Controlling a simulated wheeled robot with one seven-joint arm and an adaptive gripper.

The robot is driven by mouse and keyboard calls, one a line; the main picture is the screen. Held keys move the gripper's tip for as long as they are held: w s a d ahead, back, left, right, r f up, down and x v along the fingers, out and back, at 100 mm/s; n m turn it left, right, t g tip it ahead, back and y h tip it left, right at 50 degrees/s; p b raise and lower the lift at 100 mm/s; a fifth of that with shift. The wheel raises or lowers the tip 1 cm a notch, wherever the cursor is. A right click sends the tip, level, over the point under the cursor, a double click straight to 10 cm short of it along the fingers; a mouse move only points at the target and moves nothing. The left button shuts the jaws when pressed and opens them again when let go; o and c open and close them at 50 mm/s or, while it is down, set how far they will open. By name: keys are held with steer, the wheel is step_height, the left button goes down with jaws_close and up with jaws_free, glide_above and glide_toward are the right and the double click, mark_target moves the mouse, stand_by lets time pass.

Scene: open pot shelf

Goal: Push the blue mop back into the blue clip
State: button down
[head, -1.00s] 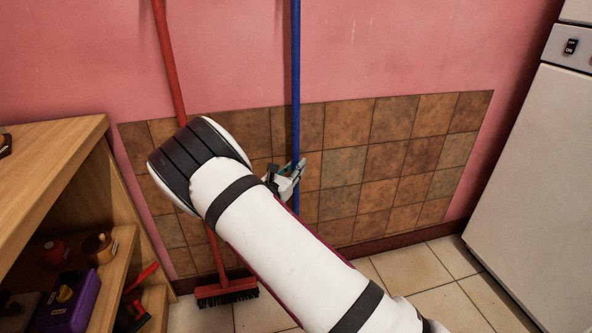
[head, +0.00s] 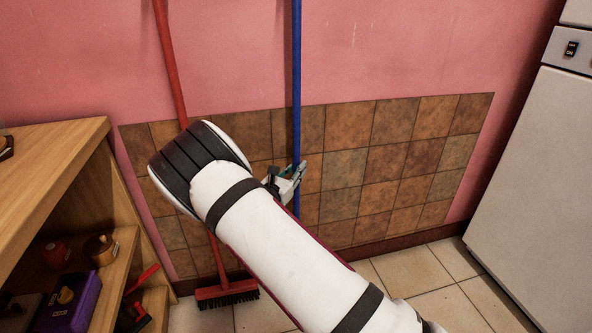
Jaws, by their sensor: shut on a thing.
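The blue mop's handle (head: 296,75) stands close to upright against the pink wall and the brown tiles in the head view. My gripper (head: 296,178) is shut on the handle, low down in front of the tiles. My white arm (head: 285,250) reaches in from the bottom right and hides part of the gripper and the lower mop. The mop head is hidden. The blue clip is not in view; the handle runs out of the top of the picture.
A red broom (head: 172,70) stands left of the mop, its head (head: 227,293) on the floor, partly behind my arm. A wooden shelf (head: 108,200) with several small items is at the left. A white cabinet (head: 535,170) stands at the right. Tiled floor (head: 440,270) is clear between.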

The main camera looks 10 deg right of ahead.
steer(key=shift+f+b, duration=0.6)
steer(key=shift+f, duration=0.5)
steer(key=c, duration=1.4)
jaws_free()
steer(key=shift+f, duration=0.1)
steer(key=shift+a, duration=0.1)
steer(key=v, duration=1.1)
steer(key=shift+s+a, duration=0.25)
steer(key=shift+s, duration=0.1)
steer(key=shift+o, duration=0.5)
steer(key=o, duration=1.1)
